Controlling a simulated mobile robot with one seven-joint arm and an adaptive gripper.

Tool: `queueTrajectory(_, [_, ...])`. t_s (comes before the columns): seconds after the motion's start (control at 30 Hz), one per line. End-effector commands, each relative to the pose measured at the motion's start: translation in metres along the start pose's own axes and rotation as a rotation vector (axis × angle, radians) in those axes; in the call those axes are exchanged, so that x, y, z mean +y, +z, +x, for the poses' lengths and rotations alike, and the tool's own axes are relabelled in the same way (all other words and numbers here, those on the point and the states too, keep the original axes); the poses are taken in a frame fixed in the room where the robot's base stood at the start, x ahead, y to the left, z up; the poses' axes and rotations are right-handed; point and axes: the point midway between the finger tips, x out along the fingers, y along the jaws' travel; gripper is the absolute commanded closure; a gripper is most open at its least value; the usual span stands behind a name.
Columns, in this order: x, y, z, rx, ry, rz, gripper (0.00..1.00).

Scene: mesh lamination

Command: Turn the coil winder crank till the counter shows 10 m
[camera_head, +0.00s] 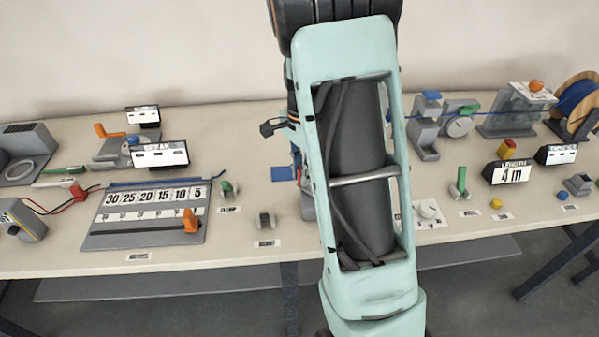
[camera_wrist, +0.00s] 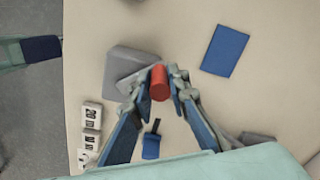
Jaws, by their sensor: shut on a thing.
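The length counter (camera_head: 510,174) at the right of the bench reads 4 m. In the wrist view, my gripper (camera_wrist: 162,88) is shut on a red cylindrical knob (camera_wrist: 159,80), which appears to be the crank's handle. Its blue-padded fingers are on either side of the knob. A grey block (camera_wrist: 128,62), apparently the winder body, stands just beyond and left of the knob. In the head view my arm covers the middle of the bench, so the gripper, the knob and most of the winder are hidden there.
A blue cable (camera_head: 455,106) runs from the right of my arm to a blue reel (camera_head: 575,95). A number board (camera_head: 150,212) with an orange slider lies left of my arm. A flat blue pad (camera_wrist: 225,50) lies right of the knob, with bare table around it.

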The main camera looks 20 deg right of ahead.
Motion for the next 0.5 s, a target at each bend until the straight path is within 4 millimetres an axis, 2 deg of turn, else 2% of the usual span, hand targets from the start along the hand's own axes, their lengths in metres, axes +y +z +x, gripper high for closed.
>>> queueTrajectory(0.5, [-0.0019, -0.0063, -0.0011, 0.002, -0.004, 0.108, 1.0])
